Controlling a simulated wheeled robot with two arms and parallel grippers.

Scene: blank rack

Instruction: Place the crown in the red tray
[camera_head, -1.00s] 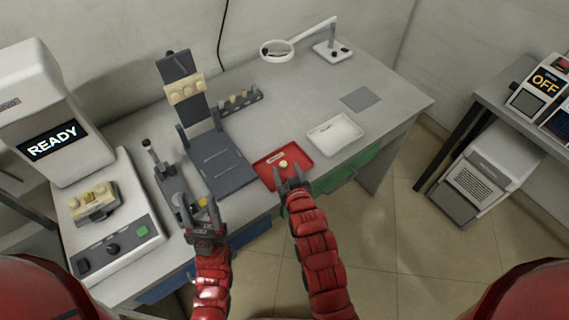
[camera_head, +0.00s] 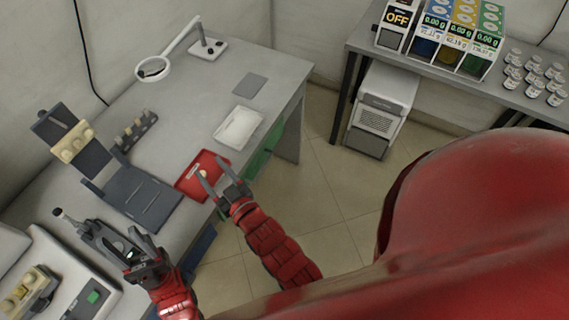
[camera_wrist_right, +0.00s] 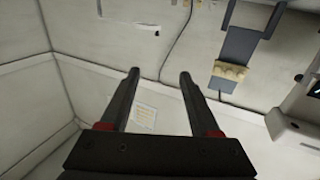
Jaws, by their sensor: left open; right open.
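The crown (camera_head: 204,174), a small cream piece, lies in the red tray (camera_head: 187,186) at the table's front edge, close to a pale label strip. My right gripper (camera_head: 212,169) is open, its spread fingers appearing in front of the tray and crown; nothing is held. In the right wrist view the same gripper (camera_wrist_right: 160,74) is open and empty, with wall behind it and neither tray nor crown in sight. My left gripper (camera_head: 126,242) is open at the lower left, overlapping a dark device on the table.
A white tray (camera_head: 238,127) and a grey pad (camera_head: 249,85) lie beyond the red tray. A magnifier lamp (camera_head: 153,69) stands at the back. A dark stand (camera_head: 130,190) with a dental model (camera_head: 73,142) is at left. A side table (camera_head: 430,62) holds dispensers and jars.

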